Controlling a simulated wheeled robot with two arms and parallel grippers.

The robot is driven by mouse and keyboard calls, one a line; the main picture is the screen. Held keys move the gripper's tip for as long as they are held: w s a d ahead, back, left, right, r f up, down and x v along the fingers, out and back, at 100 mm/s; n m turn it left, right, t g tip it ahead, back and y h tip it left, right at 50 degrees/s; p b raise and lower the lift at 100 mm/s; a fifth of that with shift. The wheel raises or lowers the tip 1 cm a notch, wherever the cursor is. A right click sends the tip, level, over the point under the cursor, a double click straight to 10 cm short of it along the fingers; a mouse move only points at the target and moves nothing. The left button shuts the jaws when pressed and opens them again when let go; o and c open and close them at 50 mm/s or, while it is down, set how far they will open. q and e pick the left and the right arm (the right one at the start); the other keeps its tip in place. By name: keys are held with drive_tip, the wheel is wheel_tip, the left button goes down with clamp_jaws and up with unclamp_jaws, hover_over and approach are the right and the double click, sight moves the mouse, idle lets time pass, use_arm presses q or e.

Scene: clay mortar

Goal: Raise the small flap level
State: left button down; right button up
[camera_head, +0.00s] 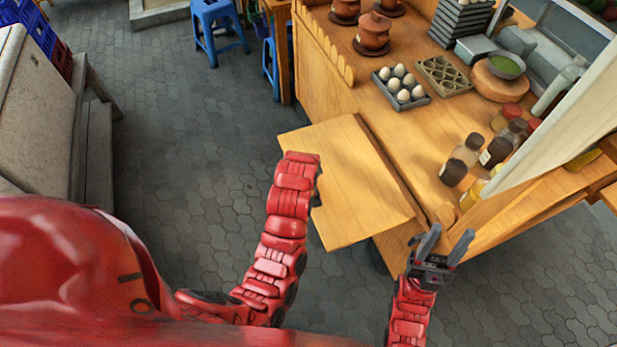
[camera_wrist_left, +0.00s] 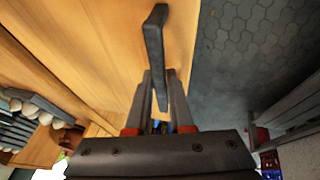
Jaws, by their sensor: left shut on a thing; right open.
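The small flap (camera_head: 345,185) is a plain light-wood board on the near left side of the wooden cart counter. It sticks out from the counter edge and looks roughly level; its exact tilt is hard to judge. My left arm reaches over its left edge, and the arm hides the left gripper in the head view. My right gripper (camera_head: 445,247) is open and empty, pointing up beside the flap's near right corner.
The counter (camera_head: 375,115) holds an egg tray (camera_head: 401,88), clay pots (camera_head: 373,33), several jars (camera_head: 468,150) and a green bowl (camera_head: 506,66). Blue stools (camera_head: 219,28) stand at the back. Paved floor (camera_head: 180,150) left of the flap is clear.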

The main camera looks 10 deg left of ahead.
use_arm(q)
drive_tip(key=shift+w+r, duration=0.1)
drive_tip(key=shift+r, duration=0.1)
drive_tip(key=c, duration=0.8)
unclamp_jaws()
drive_tip(key=shift+d, duration=0.1)
drive_tip(key=shift+c, duration=0.2)
drive_tip(key=shift+s+r+b, duration=0.25)
drive_tip(key=shift+r+b, duration=0.05)
drive_tip(key=shift+r, duration=0.1)
drive_tip(key=b+v, duration=0.1)
drive_tip(key=v, duration=0.3)
drive_tip(key=shift+s+r, duration=0.1)
drive_tip(key=shift+r, duration=0.05)
drive_tip(key=p+v, duration=0.7)
drive_tip(key=v, duration=0.5)
